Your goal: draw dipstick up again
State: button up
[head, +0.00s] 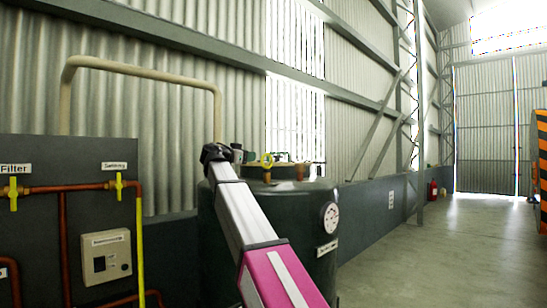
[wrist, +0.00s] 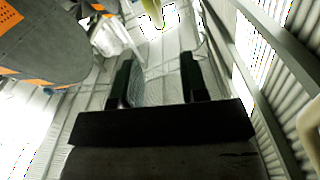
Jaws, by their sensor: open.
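A dark green tank (head: 320,250) with a round white gauge (head: 330,217) stands in the middle of the head view, partly behind my arm. No dipstick rod is visible. My gripper (wrist: 158,78) shows in the wrist view with its two dark fingers apart and nothing between them.
A dark panel (head: 60,235) with copper pipes, yellow valves and a beige control box (head: 106,256) stands at the left. A beige pipe (head: 140,71) arches over behind it. Open floor (head: 450,250) lies to the right, with an orange machine (head: 541,165) at the right edge.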

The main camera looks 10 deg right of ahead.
aim_at(266, 155)
jog(key=x, duration=1.1)
jog(key=shift+r, duration=0.1)
grip_shut()
